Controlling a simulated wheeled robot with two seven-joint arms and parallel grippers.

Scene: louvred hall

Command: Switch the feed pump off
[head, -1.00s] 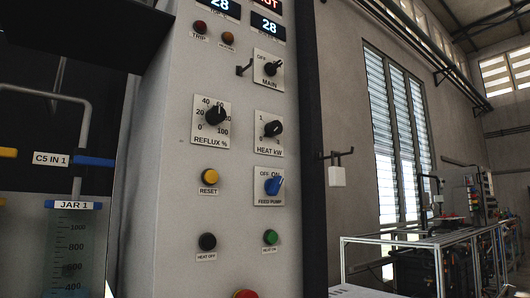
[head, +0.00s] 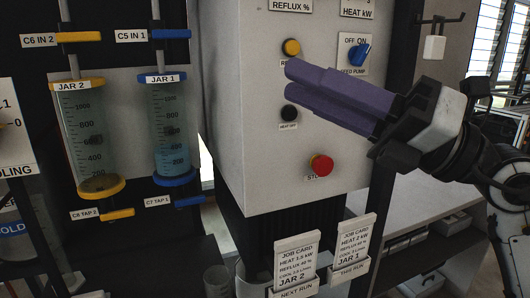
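The feed pump switch (head: 359,56) is a blue rotary knob on a white plate marked OFF and ON, on the pale control cabinet. Its pointer tilts up and right, towards ON. My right gripper (head: 288,79) comes in from the right, its purple fingers pointing left across the cabinet front, below the knob. The fingers lie together with nothing seen between them. The gripper is apart from the knob in the picture; its distance from the panel is hard to tell. The lower part of the FEED PUMP label is partly hidden by the fingers. My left gripper is not in view.
A yellow reset button (head: 291,47), a black heat-off button (head: 290,113) and a red stop button (head: 321,165) surround the fingers. The heat-on button is hidden. Jar 2 (head: 90,140) and jar 1 (head: 172,130) stand left. Job cards (head: 296,259) stand below.

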